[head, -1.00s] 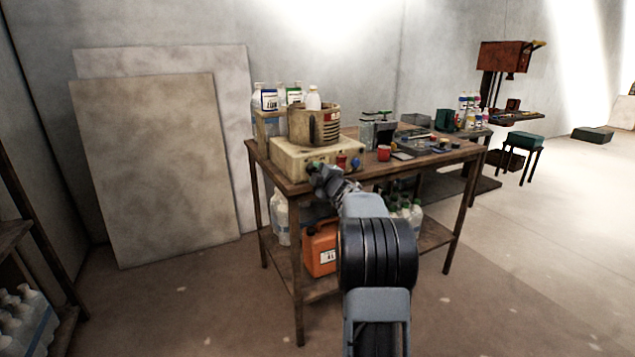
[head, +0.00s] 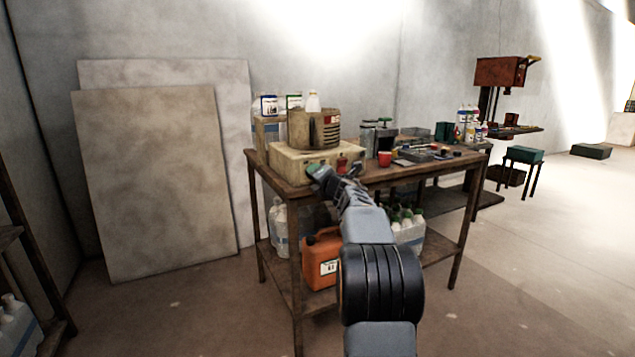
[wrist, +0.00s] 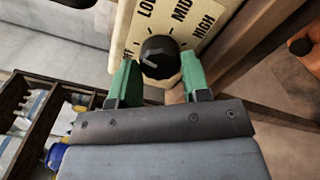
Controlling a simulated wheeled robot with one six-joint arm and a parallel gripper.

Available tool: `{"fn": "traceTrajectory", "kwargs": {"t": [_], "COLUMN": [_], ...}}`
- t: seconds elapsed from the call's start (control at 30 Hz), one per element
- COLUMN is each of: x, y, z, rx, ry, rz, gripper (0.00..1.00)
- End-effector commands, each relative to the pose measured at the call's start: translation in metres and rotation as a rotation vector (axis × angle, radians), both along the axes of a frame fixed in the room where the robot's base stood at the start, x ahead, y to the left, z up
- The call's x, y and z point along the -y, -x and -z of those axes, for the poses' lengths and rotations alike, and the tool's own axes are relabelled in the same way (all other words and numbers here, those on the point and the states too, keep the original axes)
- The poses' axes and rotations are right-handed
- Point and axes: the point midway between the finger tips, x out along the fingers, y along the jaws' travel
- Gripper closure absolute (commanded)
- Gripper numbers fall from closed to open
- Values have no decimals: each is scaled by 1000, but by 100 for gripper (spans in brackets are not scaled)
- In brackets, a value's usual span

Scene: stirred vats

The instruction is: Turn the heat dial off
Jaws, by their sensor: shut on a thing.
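The heat dial (wrist: 160,57) is a round black knob with a white pointer line, on a cream panel (wrist: 196,45) marked LOW, MID and HIGH. Another label at the left is partly hidden by a finger; the pointer lies towards that left side. My gripper (wrist: 160,72) has its green fingers on either side of the dial and is shut on it. In the head view my gripper (head: 322,175) is at the front of the cream heater box (head: 292,162), and the dial is hidden behind it. A tan ribbed vat (head: 305,128) stands on the box.
The box stands on the left of a wooden workbench (head: 440,172). A red cup (head: 385,159) and several tools lie to the right. An orange jug (head: 322,262) is on the lower shelf.

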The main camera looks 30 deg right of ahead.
Motion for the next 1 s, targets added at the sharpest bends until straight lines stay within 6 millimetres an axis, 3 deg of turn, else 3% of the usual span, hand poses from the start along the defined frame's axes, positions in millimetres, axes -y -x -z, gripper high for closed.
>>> {"fn": "traceTrajectory", "kwargs": {"t": [0.4,1.0], "x": [0,0], "y": [0,0], "z": [1,1], "rx": [-25,-31], "ry": [180,212], "rz": [-1,-1], "gripper": [81,81]}}
